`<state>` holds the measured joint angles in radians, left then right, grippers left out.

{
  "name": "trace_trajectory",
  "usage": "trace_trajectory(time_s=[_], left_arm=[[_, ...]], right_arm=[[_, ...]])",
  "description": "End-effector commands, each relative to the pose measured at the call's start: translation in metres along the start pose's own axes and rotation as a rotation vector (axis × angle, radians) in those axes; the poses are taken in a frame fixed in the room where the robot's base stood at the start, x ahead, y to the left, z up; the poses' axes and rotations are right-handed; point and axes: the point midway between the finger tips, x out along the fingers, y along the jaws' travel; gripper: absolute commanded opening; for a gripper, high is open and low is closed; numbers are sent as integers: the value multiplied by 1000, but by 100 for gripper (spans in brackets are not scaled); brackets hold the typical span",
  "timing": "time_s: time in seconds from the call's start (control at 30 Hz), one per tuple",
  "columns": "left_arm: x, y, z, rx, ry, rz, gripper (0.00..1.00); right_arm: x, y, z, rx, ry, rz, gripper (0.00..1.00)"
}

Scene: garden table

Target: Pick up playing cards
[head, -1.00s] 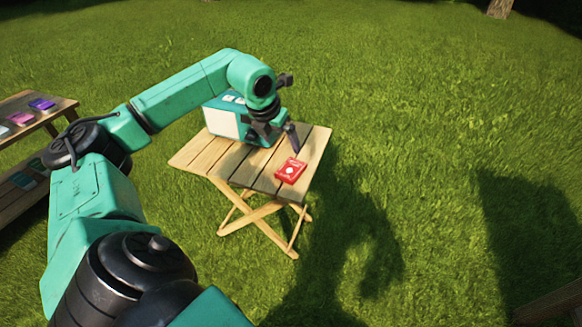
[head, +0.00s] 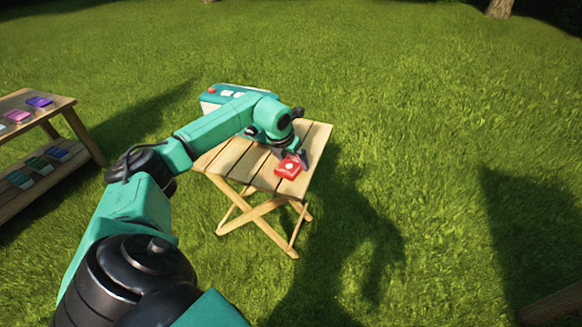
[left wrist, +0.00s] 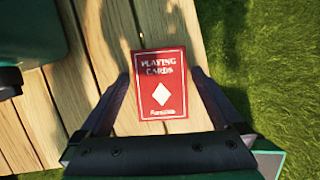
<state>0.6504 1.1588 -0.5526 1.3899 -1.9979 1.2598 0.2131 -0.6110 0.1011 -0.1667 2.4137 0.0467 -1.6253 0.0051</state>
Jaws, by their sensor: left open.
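The playing cards (head: 287,168) are a red box with a white diamond, lying flat near the front right edge of the wooden folding table (head: 238,178). In the left wrist view the box (left wrist: 160,85) shows its "PLAYING CARDS" lettering upright. My left gripper (head: 296,157) is low over the table at the box. Its two fingers (left wrist: 160,95) are open, one on each side of the box, with a small gap at least on the right. Whether the fingers touch the box I cannot tell. My right gripper is not in view.
A teal and white box-shaped appliance (head: 240,92) stands at the table's back left, partly behind my arm. A wooden shelf (head: 62,118) with several coloured packs is at the left. Grass surrounds the table.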

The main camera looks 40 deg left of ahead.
Motion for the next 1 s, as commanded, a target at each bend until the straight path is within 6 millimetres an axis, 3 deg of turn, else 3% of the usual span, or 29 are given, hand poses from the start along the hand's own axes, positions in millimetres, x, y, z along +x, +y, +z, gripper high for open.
trace_trajectory(time_s=[0.27, 0.47, 0.5, 0.77, 0.87, 1.0], left_arm=[[2, 0, -1, 0, 0, 0, 100], [2, 0, -1, 0, 0, 0, 27], [2, 0, -1, 0, 0, -1, 23], [-1, 0, 0, 0, -1, -1, 23], [-11, 0, 5, -1, -2, 0, 23], [-47, 0, 21, -1, -7, -1, 23]], right_arm=[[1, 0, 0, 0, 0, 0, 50], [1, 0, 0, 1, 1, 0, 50], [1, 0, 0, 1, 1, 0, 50], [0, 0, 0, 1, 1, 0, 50], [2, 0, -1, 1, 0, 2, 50], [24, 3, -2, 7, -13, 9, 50]])
